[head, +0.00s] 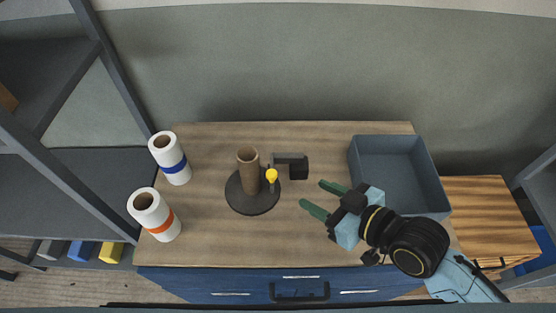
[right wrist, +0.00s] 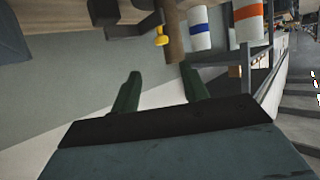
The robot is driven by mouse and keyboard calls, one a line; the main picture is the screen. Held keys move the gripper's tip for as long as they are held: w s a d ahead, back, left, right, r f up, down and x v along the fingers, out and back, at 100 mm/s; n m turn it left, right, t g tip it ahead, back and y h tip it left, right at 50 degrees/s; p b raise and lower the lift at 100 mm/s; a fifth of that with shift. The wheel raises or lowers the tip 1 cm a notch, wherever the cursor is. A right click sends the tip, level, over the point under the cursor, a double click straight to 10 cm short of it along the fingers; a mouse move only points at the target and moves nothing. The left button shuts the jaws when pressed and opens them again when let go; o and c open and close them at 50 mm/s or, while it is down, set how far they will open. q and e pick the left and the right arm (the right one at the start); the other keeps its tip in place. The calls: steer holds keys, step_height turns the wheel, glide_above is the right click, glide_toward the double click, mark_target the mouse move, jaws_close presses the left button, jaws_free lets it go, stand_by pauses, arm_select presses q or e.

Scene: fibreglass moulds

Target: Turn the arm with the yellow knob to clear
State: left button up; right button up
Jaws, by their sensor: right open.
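A dark round base (head: 252,203) stands on the wooden worktop with an upright brown tube (head: 248,172) on it. A dark arm (head: 290,164) reaches right from beside the tube and ends in a dark block. The knob also shows in the right wrist view (right wrist: 161,39), beside the brown tube (right wrist: 173,35). My right gripper (head: 319,197) is open and empty, right of the base and apart from the knob, its green fingers pointing left. My left gripper is not in view.
Two white rolls, one with a blue band (head: 170,158) and one with an orange band (head: 154,215), stand at the worktop's left edge. An empty grey-blue bin (head: 392,163) sits at the right, behind my right arm. The worktop's front middle is clear.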

mark_target(275, 176)
steer(key=x, duration=0.8)
steer(key=shift+s+a+r, duration=0.1)
steer(key=shift+s+a, duration=0.05)
steer(key=shift+s, duration=0.05)
steer(key=x, duration=0.3)
steer(key=shift+w+a, duration=0.15)
steer(key=shift+w, duration=0.05)
steer(key=shift+w+a+f, duration=0.3)
steer(key=shift+w+a, duration=0.05)
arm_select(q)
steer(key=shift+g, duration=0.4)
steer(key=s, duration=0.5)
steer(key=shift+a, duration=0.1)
arm_select(e)
jaws_close()
